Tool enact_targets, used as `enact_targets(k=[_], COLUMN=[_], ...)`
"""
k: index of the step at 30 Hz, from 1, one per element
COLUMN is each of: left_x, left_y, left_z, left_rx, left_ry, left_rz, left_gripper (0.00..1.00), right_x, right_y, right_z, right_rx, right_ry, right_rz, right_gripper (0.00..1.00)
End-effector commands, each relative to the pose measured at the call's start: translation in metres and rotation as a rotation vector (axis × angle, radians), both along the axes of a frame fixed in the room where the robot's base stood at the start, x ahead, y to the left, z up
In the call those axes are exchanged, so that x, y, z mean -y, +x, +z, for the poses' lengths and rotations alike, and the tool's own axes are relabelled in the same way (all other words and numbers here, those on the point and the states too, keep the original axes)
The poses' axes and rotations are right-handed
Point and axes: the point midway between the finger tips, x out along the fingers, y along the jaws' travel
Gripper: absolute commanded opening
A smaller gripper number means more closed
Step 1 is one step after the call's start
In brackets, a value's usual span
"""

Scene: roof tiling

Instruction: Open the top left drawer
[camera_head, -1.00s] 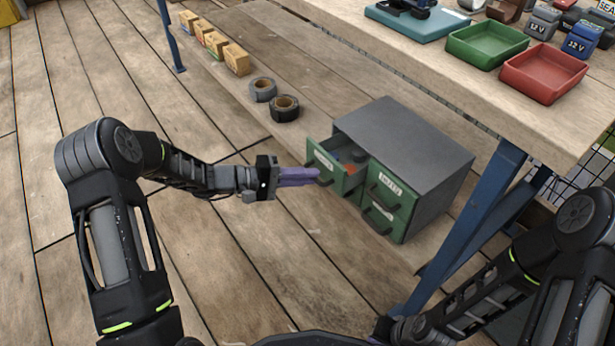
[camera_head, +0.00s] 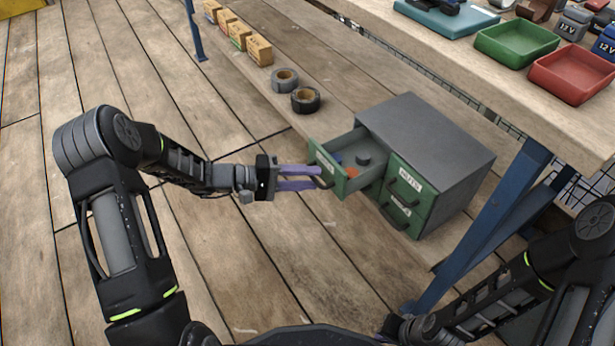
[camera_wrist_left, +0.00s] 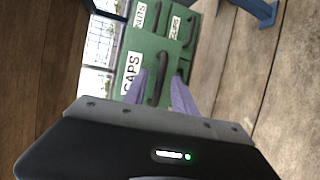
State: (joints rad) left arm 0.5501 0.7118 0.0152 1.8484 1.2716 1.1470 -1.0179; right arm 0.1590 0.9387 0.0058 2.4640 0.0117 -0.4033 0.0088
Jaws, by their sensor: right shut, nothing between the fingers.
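The green drawer cabinet (camera_head: 430,145) with a grey top stands on the low wooden shelf. Its top left drawer (camera_head: 331,173) is pulled well out, with small blue, orange and dark items inside. In the left wrist view its front (camera_wrist_left: 143,52) bears the label CAPS. My left gripper (camera_head: 316,178) is open at the dark handle of this drawer. In the left wrist view the handle (camera_wrist_left: 157,85) lies between the two purple fingers, with gaps on both sides. My right gripper (camera_head: 388,326) is shut and empty, low in the head view and partly hidden.
The NUTS drawer (camera_head: 408,183) and the one below it are closed. Two tape rolls (camera_head: 305,100) and several small boxes (camera_head: 259,50) stand further back on the shelf. A blue table leg (camera_head: 490,215) and the workbench with a red tray (camera_head: 572,73) are at right.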

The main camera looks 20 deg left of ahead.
Motion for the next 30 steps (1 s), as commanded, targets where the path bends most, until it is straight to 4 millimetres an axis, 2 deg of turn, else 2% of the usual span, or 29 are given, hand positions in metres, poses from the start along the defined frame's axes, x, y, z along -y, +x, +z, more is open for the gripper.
enact_targets(k=[10,22,30], left_x=[-0.006,-0.059,-0.068], left_y=[-0.003,-0.03,-0.035], left_z=[0.002,0.014,0.015], left_rx=[0.001,0.0,0.0], left_ry=[0.001,0.001,-0.001], left_rz=[0.001,0.003,0.0], left_gripper=[0.32,0.32,0.32], right_x=[0.0,0.001,0.001], right_y=[0.0,-0.003,-0.004], right_z=[0.003,0.022,0.024], right_rx=[-0.001,-0.009,-0.011], right_ry=[0.0,0.002,0.002], right_rz=[0.0,0.004,0.005], right_gripper=[0.0,0.0,0.0])
